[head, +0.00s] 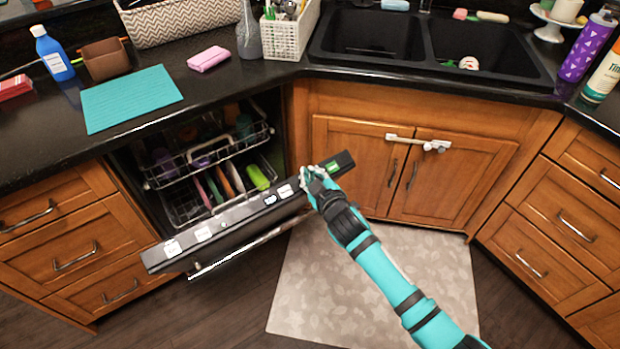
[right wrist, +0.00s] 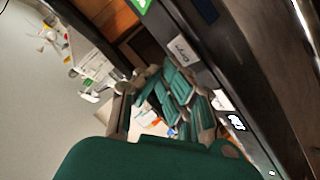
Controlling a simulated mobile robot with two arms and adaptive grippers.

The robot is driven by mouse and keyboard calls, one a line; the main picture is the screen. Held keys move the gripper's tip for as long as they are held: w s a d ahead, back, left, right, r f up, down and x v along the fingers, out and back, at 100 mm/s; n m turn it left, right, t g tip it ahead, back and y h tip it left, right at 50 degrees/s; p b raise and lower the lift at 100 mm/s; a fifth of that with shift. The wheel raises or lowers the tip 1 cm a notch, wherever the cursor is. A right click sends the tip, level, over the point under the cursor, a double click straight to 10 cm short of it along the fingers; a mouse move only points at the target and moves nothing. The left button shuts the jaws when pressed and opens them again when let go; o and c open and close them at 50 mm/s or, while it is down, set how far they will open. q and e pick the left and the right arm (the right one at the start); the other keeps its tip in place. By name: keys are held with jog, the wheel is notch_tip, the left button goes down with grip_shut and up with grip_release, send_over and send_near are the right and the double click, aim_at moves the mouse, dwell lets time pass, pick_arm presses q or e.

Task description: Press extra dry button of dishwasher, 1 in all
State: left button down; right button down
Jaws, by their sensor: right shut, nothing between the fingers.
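The dishwasher door (head: 235,228) is pulled open and tilted outward. Its black top edge carries several white labels and a green display (head: 332,166) near the right end. In the right wrist view the edge runs diagonally, with a white label (right wrist: 181,48) whose writing seems to read "DRY"; I cannot tell what else it says. My right gripper (head: 311,174) is shut and empty, at the door edge between the display and the rightmost white label. In the right wrist view its teal fingers (right wrist: 168,82) are beside the edge; I cannot tell whether they touch it. My left gripper is not in view.
Dishwasher racks (head: 215,155) with colourful dishes stand behind the door. A patterned mat (head: 350,285) lies on the floor in front of the sink cabinet (head: 360,150). The counter above holds a teal mat (head: 130,98), a bottle and a white basket. Floor space before the door is clear.

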jog(key=shift+f, duration=0.15)
dwell(0.3)
jog(key=shift+w+a+f, duration=0.1)
jog(key=shift+w+f, duration=0.05)
jog(key=shift+f, duration=0.1)
jog(key=shift+w+a+f+b, duration=0.15)
jog(key=shift+f+b, duration=0.15)
jog(key=shift+b, duration=0.25)
dwell(0.4)
jog(key=shift+r, duration=0.1)
jog(key=shift+s+d+r+p, duration=0.35)
jog(key=shift+r+p, duration=0.25)
jog(key=shift+p, duration=0.4)
jog(key=shift+a, duration=0.1)
jog(key=r+p, duration=0.1)
jog(key=s+d+r+p, duration=0.1)
jog(key=r+p, duration=0.1)
jog(key=s+r+p, duration=0.1)
jog(key=p, duration=0.1)
jog(key=shift+d+r, duration=0.2)
jog(key=shift+d, duration=0.05)
jog(key=shift+w+f, duration=0.1)
dwell(0.4)
